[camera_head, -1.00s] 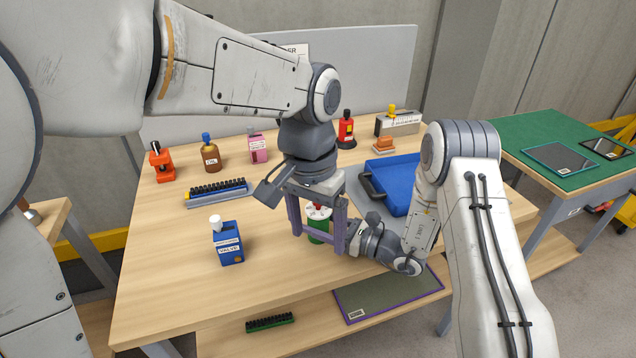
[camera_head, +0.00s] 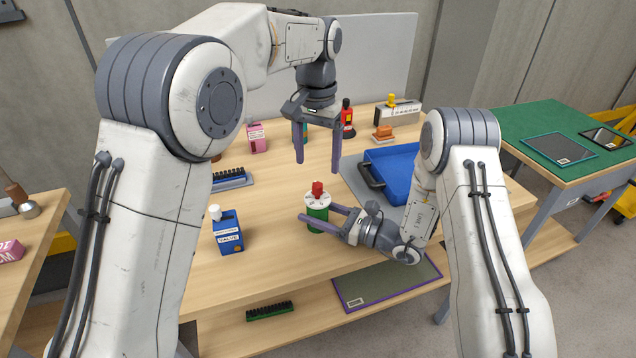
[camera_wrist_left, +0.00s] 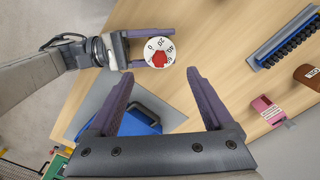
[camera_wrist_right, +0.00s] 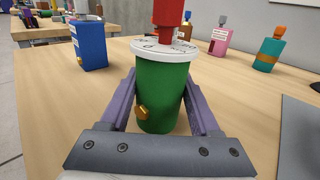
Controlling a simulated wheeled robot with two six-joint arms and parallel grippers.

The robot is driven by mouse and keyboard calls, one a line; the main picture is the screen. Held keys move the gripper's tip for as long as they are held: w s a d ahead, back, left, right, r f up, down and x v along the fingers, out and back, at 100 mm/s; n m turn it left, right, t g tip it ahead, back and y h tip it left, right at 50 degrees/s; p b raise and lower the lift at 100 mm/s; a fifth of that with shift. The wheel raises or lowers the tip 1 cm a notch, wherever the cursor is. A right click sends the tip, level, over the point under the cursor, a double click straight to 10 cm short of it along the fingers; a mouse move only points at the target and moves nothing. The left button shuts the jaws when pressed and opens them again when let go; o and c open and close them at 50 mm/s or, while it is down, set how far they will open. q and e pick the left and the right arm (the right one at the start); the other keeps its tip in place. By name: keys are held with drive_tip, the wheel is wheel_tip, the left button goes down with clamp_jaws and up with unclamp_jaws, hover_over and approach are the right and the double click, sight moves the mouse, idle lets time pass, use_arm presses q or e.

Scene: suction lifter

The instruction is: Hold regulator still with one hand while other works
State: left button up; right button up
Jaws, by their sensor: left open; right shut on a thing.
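The regulator is a green cylinder (camera_head: 317,218) with a white numbered dial and a red knob (camera_head: 318,188), upright on the wooden table. My right gripper (camera_head: 318,213) is shut on its green body from the right, low near the tabletop. In the right wrist view the green body (camera_wrist_right: 163,95) stands between the two purple fingers, with a brass fitting on its near side. My left gripper (camera_head: 318,168) is open and empty, above and behind the regulator. In the left wrist view the dial (camera_wrist_left: 153,47) lies beyond the open fingers, its numbers and red knob showing.
A blue valve box (camera_head: 228,235) stands left of the regulator. A blue tray (camera_head: 392,172) lies to the right on a grey mat. Pink, red and orange items stand along the back. The tabletop between the valve box and regulator is clear.

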sight(318, 184)
use_arm(q)
wheel_tip(318, 184, down, 8)
drive_tip(key=shift+r, duration=0.25)
clamp_jaws()
idle(0.3)
